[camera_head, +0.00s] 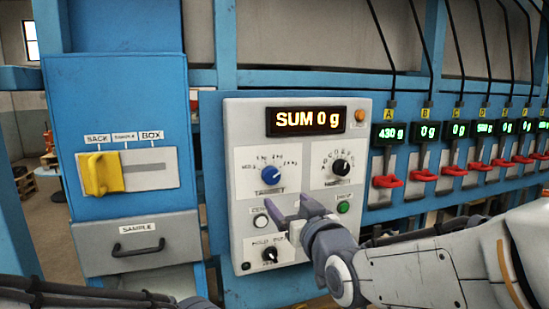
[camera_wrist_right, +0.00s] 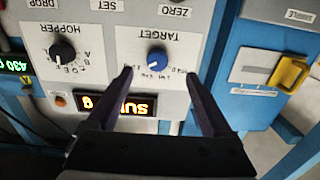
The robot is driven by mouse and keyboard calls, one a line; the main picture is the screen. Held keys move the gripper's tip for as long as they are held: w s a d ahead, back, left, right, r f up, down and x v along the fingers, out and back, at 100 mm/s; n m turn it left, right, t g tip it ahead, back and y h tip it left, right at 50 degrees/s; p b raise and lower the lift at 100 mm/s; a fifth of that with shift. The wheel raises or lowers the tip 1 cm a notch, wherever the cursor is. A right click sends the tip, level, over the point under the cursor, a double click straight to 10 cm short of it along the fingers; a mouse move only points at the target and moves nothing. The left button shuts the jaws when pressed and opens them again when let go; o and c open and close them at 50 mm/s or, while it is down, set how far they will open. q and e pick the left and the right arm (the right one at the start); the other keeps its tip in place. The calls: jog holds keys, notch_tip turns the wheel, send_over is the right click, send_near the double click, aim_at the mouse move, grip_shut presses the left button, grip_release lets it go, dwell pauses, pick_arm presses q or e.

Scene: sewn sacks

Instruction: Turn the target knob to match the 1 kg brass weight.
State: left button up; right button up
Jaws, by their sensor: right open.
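The blue target knob (camera_head: 271,175) sits on the pale control panel (camera_head: 245,255), with scale marks above it and the label TARGET below. In the wrist view the blue knob (camera_wrist_right: 157,57) appears upside down, just past and between the open fingertips. My right gripper (camera_head: 292,207) is open and empty in front of the panel, below the knob in the head view; its fingers also show in the wrist view (camera_wrist_right: 158,75). I see no contact with the knob. No brass weight is visible. My left gripper is out of view; only dark arm parts show at the bottom left.
The display (camera_head: 306,120) reads SUM 0 g. A black hopper knob (camera_head: 341,167), a mode knob (camera_head: 270,254) and a green button (camera_head: 343,207) are close by. A yellow lever (camera_head: 100,174) stands left; several red levers (camera_head: 388,181) line the right.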

aim_at(273, 178)
jog(key=p+x, duration=0.1)
jog(key=x, duration=0.2)
jog(key=r+p+x, duration=0.1)
jog(key=p+x, duration=0.1)
jog(key=x, duration=0.1)
jog(key=p+x, duration=0.1)
jog(key=x, duration=0.2)
jog(key=shift+w+d+r+p, duration=0.1)
jog(key=shift+w+r+p, duration=0.2)
jog(key=shift+r, duration=0.1)
jog(key=shift+w+a+f, duration=0.1)
jog(key=shift+w+a, duration=0.1)
jog(key=shift+w, duration=0.3)
